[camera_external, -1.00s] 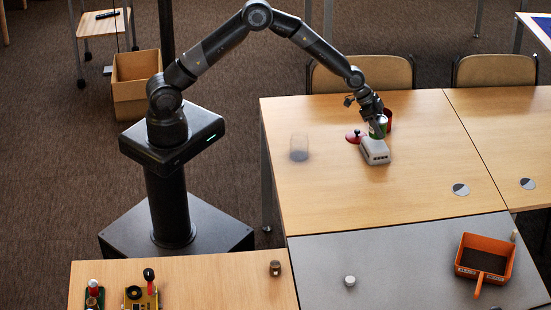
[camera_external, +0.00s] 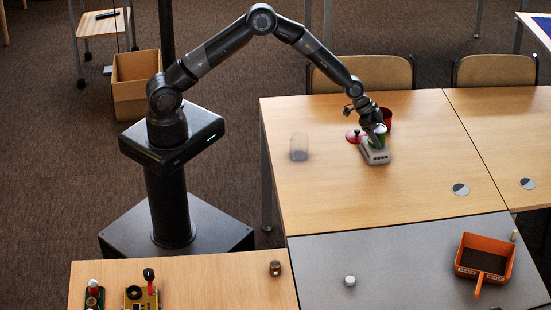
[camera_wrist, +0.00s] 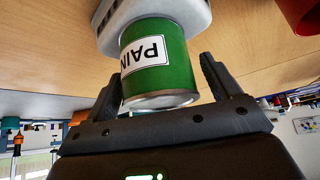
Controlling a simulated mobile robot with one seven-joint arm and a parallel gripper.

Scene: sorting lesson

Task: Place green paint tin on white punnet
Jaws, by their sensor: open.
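The green paint tin (camera_external: 380,138) stands on the white punnet (camera_external: 376,154) at the back of the wooden table. In the wrist view, the tin (camera_wrist: 155,60) shows its printed label, and its far end meets the white punnet (camera_wrist: 110,25); how deep it sits is hidden. My gripper (camera_wrist: 160,85) is open, with one finger on each side of the tin. A gap shows at the right finger; the left finger is very close to the tin's edge. In the external view, my gripper (camera_external: 374,130) is at the tin's upper part and hides some of it.
A red pot (camera_external: 387,119) stands just behind the tin, and a red round object (camera_external: 353,136) lies left of the punnet. A clear glass (camera_external: 299,148) stands farther left. An orange dustpan (camera_external: 484,257) lies on the grey table. The wooden table is clear in front of the punnet.

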